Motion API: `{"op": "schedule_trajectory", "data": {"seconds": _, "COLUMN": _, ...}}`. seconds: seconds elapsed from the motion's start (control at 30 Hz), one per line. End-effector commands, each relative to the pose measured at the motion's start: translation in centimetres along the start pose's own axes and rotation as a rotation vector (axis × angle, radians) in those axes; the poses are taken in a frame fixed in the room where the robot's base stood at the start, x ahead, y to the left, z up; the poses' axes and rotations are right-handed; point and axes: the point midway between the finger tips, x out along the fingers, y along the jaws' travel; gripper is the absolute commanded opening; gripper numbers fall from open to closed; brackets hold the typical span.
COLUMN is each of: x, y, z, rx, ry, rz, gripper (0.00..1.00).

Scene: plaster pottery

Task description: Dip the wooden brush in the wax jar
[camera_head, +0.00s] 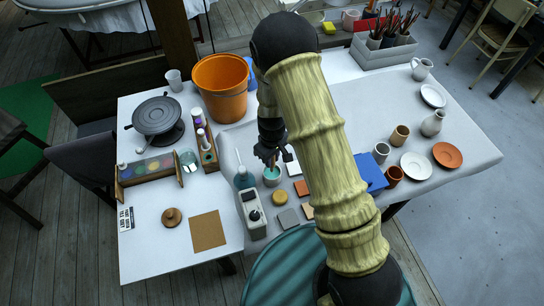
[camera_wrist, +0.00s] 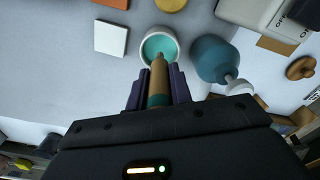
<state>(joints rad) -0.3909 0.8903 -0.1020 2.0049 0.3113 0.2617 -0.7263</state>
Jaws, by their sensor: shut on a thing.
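The wax jar (camera_head: 271,183) is a small pale pot with teal wax, standing upright on the white table. In the wrist view the jar (camera_wrist: 143,49) shows its open mouth just ahead of the fingers. My gripper (camera_wrist: 158,98) is shut on the wooden brush (camera_wrist: 157,84), a brown handle with a teal band. The brush's far end lies over the jar's mouth in the wrist view. In the head view my gripper (camera_head: 268,160) is just above the jar. I cannot tell how deep the brush tip sits, or whether it touches the wax.
A teal squeeze bottle (camera_wrist: 212,58) stands close beside the jar. A grey control box (camera_head: 252,215), a yellow lid (camera_head: 279,198) and several small tiles are near it. An orange bucket (camera_head: 221,88) stands behind. A blue block (camera_head: 371,172) lies to the right of my arm.

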Motion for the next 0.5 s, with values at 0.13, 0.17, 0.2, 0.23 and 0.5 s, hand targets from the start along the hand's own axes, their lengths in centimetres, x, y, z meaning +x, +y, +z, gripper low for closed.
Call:
{"op": "schedule_trajectory", "data": {"seconds": 0.13, "x": 1.4, "y": 0.0, "z": 0.0, "rx": 0.002, "ry": 0.0, "rz": 0.0, "gripper": 0.0}}
{"op": "schedule_trajectory", "data": {"seconds": 0.17, "x": 1.6, "y": 0.0, "z": 0.0, "rx": 0.002, "ry": 0.0, "rz": 0.0, "gripper": 0.0}}
{"op": "schedule_trajectory", "data": {"seconds": 0.2, "x": 1.9, "y": 0.0, "z": 0.0, "rx": 0.002, "ry": 0.0, "rz": 0.0, "gripper": 0.0}}
{"op": "schedule_trajectory", "data": {"seconds": 0.23, "x": 2.1, "y": 0.0, "z": 0.0, "rx": 0.002, "ry": 0.0, "rz": 0.0, "gripper": 0.0}}
{"op": "schedule_trajectory", "data": {"seconds": 0.5, "x": 3.1, "y": 0.1, "z": 0.0, "rx": 0.001, "ry": 0.0, "rz": 0.001, "gripper": 0.0}}
